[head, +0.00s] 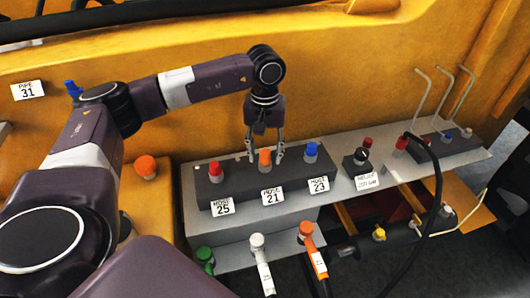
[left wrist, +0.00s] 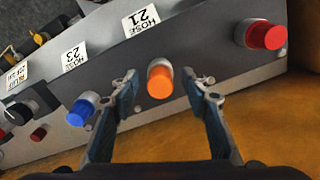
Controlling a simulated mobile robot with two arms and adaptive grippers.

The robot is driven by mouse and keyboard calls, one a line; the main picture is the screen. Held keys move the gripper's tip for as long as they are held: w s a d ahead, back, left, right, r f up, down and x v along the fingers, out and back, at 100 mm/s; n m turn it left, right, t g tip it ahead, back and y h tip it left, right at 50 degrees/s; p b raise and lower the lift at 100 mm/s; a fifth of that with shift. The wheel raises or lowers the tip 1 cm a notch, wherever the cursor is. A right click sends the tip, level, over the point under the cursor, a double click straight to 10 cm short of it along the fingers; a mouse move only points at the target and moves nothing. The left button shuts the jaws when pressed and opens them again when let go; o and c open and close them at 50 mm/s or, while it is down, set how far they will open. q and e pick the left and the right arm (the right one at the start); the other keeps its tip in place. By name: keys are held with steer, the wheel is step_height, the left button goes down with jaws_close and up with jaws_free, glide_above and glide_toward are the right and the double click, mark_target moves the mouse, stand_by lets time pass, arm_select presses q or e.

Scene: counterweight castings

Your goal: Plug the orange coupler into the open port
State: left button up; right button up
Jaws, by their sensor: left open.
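My left gripper (head: 265,152) is open, pointing down, one finger each side of an orange knob-like cap (head: 265,157) on the dark block over the label HOSE 21. In the left wrist view the gripper (left wrist: 167,88) straddles the same orange cap (left wrist: 160,80) in a grey collar; I see gaps at both fingers. An orange coupler (head: 306,232) on an orange hose tagged 21 is at the front of the grey bench. A red cap (head: 215,168) sits over HOSE 25, a blue cap (head: 311,149) over HOSE 23. No clearly empty port shows.
A white coupler (head: 257,242) and a green coupler (head: 204,254) are left of the orange one. Another orange cap (head: 146,166) is on the yellow ledge. A switch box (head: 356,167), a black cable (head: 435,190) and bent levers (head: 466,90) are at right.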

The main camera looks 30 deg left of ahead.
mark_target(265, 153)
arm_select(q)
steer(key=shift+r, duration=0.15)
step_height(265, 153, up, 12)
stand_by(0.3)
stand_by(0.5)
